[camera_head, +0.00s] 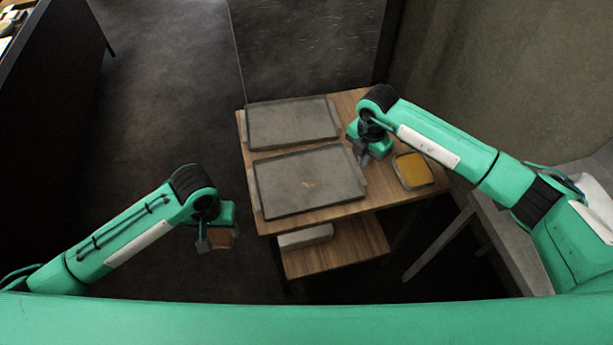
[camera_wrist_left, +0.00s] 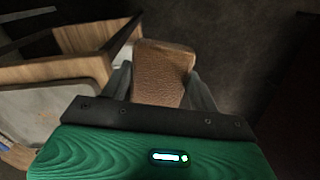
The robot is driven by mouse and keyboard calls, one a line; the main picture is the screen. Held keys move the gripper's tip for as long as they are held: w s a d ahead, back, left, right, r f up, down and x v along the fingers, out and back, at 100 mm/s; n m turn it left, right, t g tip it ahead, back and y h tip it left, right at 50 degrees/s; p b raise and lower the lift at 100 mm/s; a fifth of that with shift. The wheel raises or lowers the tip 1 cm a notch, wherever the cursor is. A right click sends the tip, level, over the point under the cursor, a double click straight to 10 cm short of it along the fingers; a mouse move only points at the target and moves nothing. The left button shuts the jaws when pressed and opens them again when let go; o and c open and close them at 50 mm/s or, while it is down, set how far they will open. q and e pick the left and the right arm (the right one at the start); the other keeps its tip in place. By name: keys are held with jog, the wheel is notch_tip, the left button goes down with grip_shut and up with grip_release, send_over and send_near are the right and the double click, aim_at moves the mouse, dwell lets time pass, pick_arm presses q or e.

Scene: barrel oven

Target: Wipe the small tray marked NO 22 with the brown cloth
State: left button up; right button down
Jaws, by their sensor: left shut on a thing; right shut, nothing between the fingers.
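My left gripper (camera_head: 219,242) is shut on a brown, leathery-looking block-like piece, the brown cloth (camera_wrist_left: 163,75). It holds the cloth in the air, left of the table and apart from the trays. Two grey, worn, flat trays lie on the table: a nearer tray (camera_head: 290,190) and a farther tray (camera_head: 290,125). No NO 22 marking is readable on either, so I cannot tell which one bears it. My right gripper (camera_head: 363,155) is shut and empty, just above the table by the nearer tray's right end.
A small pale container with a yellow top (camera_head: 413,170) stands at the table's right side. The wooden table (camera_head: 347,101) has a lower shelf (camera_head: 340,250) with a whitish object (camera_head: 306,237) on it. A pale bench (camera_head: 505,225) stands at the right. Floor left of the table is clear.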

pick_arm(q)
jog(key=shift+r, duration=0.25)
pick_arm(e)
jog(key=shift+r, duration=0.4)
